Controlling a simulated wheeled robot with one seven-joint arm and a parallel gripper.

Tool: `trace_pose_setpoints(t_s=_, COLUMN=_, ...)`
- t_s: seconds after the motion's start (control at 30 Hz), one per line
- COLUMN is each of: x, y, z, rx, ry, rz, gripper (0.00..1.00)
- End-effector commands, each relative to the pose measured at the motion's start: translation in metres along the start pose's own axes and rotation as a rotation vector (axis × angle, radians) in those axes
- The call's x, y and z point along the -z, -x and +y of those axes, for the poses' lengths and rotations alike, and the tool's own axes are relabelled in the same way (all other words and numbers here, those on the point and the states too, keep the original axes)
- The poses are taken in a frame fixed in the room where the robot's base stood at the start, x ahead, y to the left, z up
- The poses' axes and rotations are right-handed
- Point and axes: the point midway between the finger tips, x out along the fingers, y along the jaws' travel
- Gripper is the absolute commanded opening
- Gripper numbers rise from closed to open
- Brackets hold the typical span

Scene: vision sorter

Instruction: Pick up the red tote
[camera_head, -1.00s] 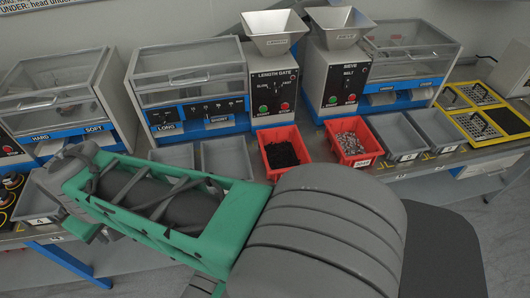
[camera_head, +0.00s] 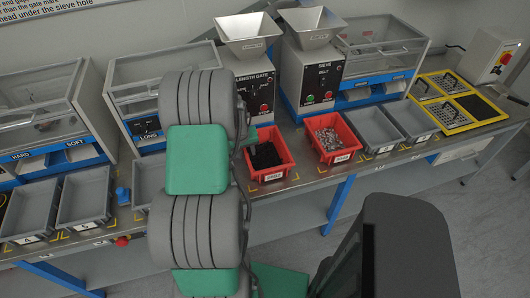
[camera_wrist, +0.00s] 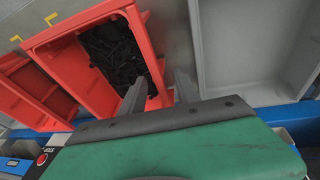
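Two red totes stand on the bench in the head view. One red tote (camera_head: 270,175) holds black pieces; the other red tote (camera_head: 335,157), to its right, holds small metallic pieces. The wrist view shows the tote with black pieces close up (camera_wrist: 95,15). My gripper (camera_wrist: 161,80) is open in the wrist view, its two fingers apart and empty. One finger overlaps the tote's inside and the other lies past its rim, so they appear to straddle one wall. I cannot tell how high they are.
Grey trays (camera_head: 376,146) stand right of the totes, and more grey trays (camera_head: 86,222) stand at left. A grey tray (camera_wrist: 205,35) adjoins the tote in the wrist view. Machines with metal hoppers (camera_head: 250,45) stand behind. The bench's front edge is close to the totes.

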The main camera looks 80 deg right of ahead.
Motion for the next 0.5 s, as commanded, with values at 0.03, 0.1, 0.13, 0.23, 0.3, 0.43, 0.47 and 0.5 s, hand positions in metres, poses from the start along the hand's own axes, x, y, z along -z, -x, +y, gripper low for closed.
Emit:
trace_pose_setpoints(t_s=0.03, x=-0.001, y=-0.009, z=0.000, rx=0.001, ry=0.000, rz=-0.005, gripper=0.38)
trace_pose_setpoints(t_s=0.1, x=-0.001, y=-0.018, z=0.000, rx=0.001, ry=0.000, rz=-0.003, gripper=0.38)
trace_pose_setpoints(t_s=0.13, x=-0.001, y=-0.020, z=0.000, rx=0.001, ry=0.000, rz=-0.002, gripper=0.38)
trace_pose_setpoints(t_s=0.23, x=0.000, y=-0.023, z=-0.001, rx=0.000, ry=0.001, rz=0.000, gripper=0.38)
trace_pose_setpoints(t_s=0.3, x=0.000, y=-0.023, z=-0.001, rx=0.000, ry=0.001, rz=0.000, gripper=0.38)
trace_pose_setpoints(t_s=0.43, x=0.000, y=-0.023, z=-0.001, rx=0.001, ry=0.001, rz=0.000, gripper=0.32)
trace_pose_setpoints(t_s=0.47, x=0.000, y=-0.022, z=-0.001, rx=0.001, ry=0.001, rz=0.000, gripper=0.30)
trace_pose_setpoints(t_s=0.5, x=0.000, y=-0.022, z=-0.001, rx=0.001, ry=0.001, rz=0.000, gripper=0.27)
